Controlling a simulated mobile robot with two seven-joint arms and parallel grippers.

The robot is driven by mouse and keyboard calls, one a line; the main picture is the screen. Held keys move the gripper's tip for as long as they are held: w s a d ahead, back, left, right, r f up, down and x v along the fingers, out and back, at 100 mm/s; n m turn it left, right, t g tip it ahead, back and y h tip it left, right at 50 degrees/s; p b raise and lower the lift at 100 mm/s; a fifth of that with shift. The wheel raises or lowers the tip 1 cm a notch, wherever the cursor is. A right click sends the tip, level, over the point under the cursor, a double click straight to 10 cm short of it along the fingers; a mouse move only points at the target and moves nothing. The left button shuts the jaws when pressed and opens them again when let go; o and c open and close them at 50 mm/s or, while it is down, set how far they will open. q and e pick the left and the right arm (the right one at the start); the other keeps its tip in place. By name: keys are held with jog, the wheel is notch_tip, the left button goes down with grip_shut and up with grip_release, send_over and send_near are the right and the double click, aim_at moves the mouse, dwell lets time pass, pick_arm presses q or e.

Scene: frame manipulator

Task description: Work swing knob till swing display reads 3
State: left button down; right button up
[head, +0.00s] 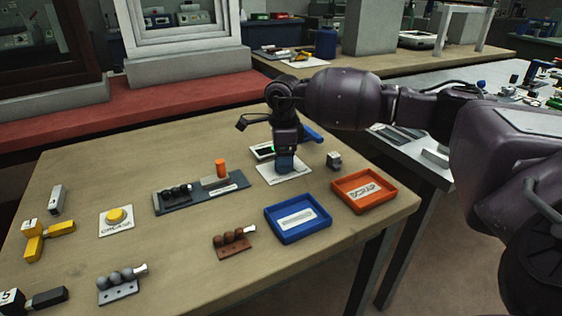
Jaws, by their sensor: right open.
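My right gripper (286,153) points down over a white plate (276,175) near the back right of the wooden table. A blue knob (285,164) stands on this plate, directly below and partly between my fingers. I cannot tell whether the fingers touch it. The gripper is open. A small dark display with a green mark (264,150) sits just behind the plate, partly covered by the gripper; its reading is too small to make out. My left gripper is not in view.
A blue tray (301,234) and an orange tray marked SCRAP (387,203) lie in front. A grey block (334,159) stands right of the plate. Farther left is a yellow button (119,215).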

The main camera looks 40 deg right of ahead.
jog(key=shift+f, duration=0.6)
jog(key=shift+c, duration=0.5)
jog(key=c, duration=0.8)
